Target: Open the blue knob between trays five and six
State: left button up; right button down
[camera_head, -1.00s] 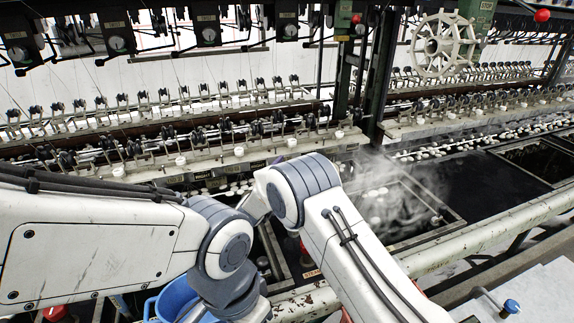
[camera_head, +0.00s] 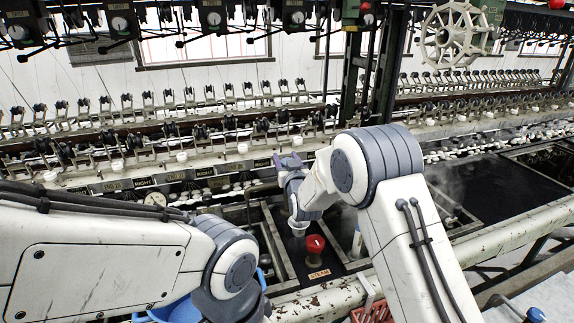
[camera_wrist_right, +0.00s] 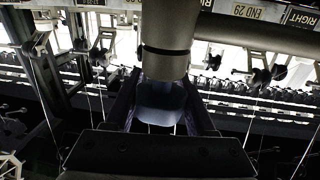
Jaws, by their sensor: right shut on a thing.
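In the right wrist view, the gripper (camera_wrist_right: 160,115) is shut on the blue knob (camera_wrist_right: 160,95), a dark blue rounded piece held between the two fingers. The knob sits at the end of a grey pipe (camera_wrist_right: 166,40). In the head view I cannot make out this knob at the gripper. My left arm crosses the lower left; its gripper is outside the frame.
A red steam knob (camera_head: 314,243) stands on the basin frame below my right gripper. Dark basins (camera_head: 480,190) lie to the right. A pale pipe rail (camera_head: 500,237) runs along the front. A large spoked wheel (camera_head: 455,36) hangs at upper right.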

dwell(0.5)
jog(key=shift+c, duration=1.1)
grip_release()
jog(key=b+v, duration=0.2)
jog(key=v, duration=0.8)
jog(key=shift+s, duration=0.25)
jog(key=shift+d, duration=0.1)
